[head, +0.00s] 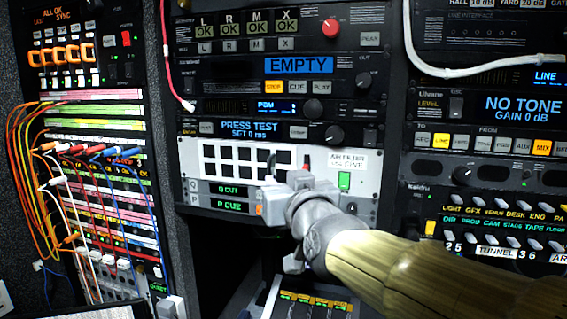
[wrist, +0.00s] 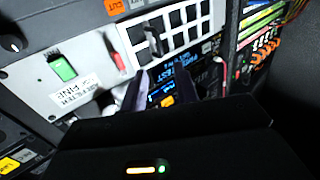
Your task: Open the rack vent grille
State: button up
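A white rack panel with two rows of dark square openings, which looks like the vent grille (head: 238,154), sits in the middle rack; it also shows turned over at the top of the wrist view (wrist: 176,29). A dark upright tab (wrist: 154,42) and a small red piece (wrist: 116,62) show at the grille in the wrist view. My gripper (head: 270,172) is in front of the panel's right part and hides some of it. In the wrist view my gripper (wrist: 161,82) has two dark fingers apart with nothing seen between them. I cannot tell whether they touch the panel.
A green button (head: 344,180) and a printed label (head: 346,162) are right of the grille. A PRESS TEST display (head: 250,129) is above. Coloured cables (head: 40,150) hang from the left patch bay. A white cable (head: 430,68) crosses the right rack.

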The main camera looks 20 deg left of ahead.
aim_at(270, 168)
jog(key=p+x, duration=0.3)
jog(key=x, duration=0.5)
jog(key=shift+w+a+r, duration=0.1)
jog(key=shift+w+a, duration=0.15)
jog(key=shift+w, duration=0.05)
jog(key=shift+w+a+p, duration=0.15)
jog(key=shift+w+p, duration=0.2)
jog(key=shift+s+a, duration=0.15)
jog(key=shift+s, duration=0.1)
jog(key=shift+c, duration=0.7)
jog(key=shift+w, duration=0.1)
grip_shut()
